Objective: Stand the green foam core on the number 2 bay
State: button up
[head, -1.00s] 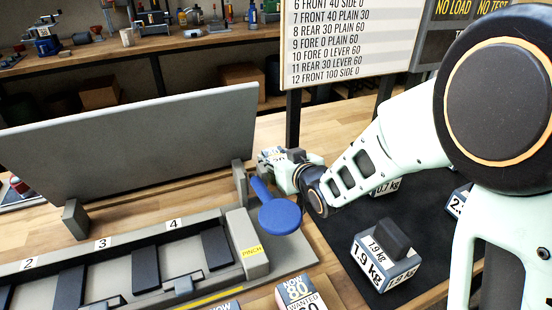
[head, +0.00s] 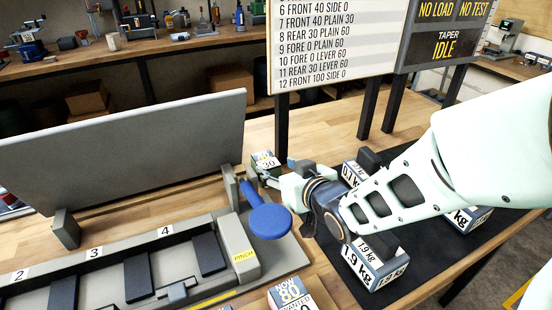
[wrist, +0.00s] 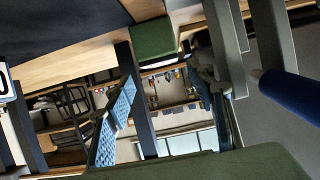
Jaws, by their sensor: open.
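My gripper (head: 270,174) is open in the head view, low beyond the blue paddle and close to a small block with a dark green top (head: 264,160) and a label reading 30. The wrist view shows a dark green block (wrist: 153,40) on the wood and a larger green surface (wrist: 210,166) along the bottom edge, close to the camera. I cannot tell which of these is the green foam core. The number 2 bay (head: 62,293) is at the lower left of the head view, a dark pad beside its label, partly cut off, with nothing seen standing on it.
The blue paddle (head: 269,221) stands at the fixture's right end, just in front of my gripper. A tall grey panel (head: 120,150) rises behind the bays. Labelled weights (head: 374,264) sit on a black mat at right. A PINCH block (head: 238,248) ends the row.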

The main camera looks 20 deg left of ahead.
aim_at(271, 169)
jog(key=shift+v, duration=1.6)
jog(key=shift+c, duration=0.3)
jog(key=shift+w+a+f+b, duration=0.1)
jog(key=shift+a+f+b, duration=0.2)
jog(key=shift+f+b, duration=0.55)
jog(key=shift+w+a+f+b, duration=0.25)
jog(key=shift+a+b, duration=0.05)
jog(key=shift+b, duration=0.7)
jog(key=shift+w+a, duration=0.25)
jog(key=shift+a, duration=0.05)
jog(key=b+x, duration=0.1)
jog(key=x, duration=0.4)
jog(key=shift+w+r+x, duration=0.1)
jog(key=shift+r+x, duration=0.1)
jog(key=shift+x, duration=0.7)
jog(key=shift+w+r+x, duration=0.1)
jog(key=shift+r+x, duration=0.1)
jog(key=shift+x, duration=0.65)
jog(key=shift+w+r+x, duration=0.1)
jog(key=shift+r+x, duration=0.05)
jog(key=shift+x, duration=0.75)
jog(key=shift+s, duration=0.1)
jog(key=shift+c, duration=0.7)
jog(key=c, duration=0.8)
